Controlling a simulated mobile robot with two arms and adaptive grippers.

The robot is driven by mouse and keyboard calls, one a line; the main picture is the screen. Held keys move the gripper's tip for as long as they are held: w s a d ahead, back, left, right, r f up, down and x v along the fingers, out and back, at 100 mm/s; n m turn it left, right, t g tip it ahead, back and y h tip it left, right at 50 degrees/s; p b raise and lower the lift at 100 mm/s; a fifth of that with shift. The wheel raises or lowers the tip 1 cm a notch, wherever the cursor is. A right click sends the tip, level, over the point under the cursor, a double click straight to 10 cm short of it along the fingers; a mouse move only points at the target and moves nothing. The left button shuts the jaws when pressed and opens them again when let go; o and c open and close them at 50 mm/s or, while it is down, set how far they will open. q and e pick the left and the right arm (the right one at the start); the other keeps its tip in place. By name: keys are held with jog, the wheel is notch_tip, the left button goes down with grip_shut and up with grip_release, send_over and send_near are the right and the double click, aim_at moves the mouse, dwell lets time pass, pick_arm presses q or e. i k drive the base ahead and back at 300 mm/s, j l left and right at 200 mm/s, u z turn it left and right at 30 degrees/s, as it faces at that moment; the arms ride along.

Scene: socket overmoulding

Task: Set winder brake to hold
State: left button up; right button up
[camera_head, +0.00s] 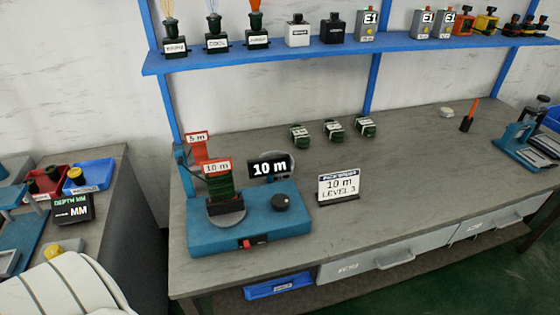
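The winder is a blue machine (190,242) on the near left part of the grey bench. A dark green coil (219,184) stands on its round grey plate (228,218). A black round knob (282,203) sits on the right of its top. A small red switch (245,244) with a dark label beside it is on the front face. I cannot tell which control is the brake or read its setting. A black sign (269,168) reading "10 m" and red tags reading "5 m" (196,138) and "10 m" (217,167) stand at the winder. Neither gripper is visible.
A white card (339,186) reading "10 m LEVEL 3" stands right of the winder. Several green coils (334,129) lie behind. A blue shelf (270,50) holds bottles and boxes above. A blue press-like device (520,140) is far right. The bench's right front is clear.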

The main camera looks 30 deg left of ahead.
aim_at(246, 244)
jog(key=u, duration=1.3)
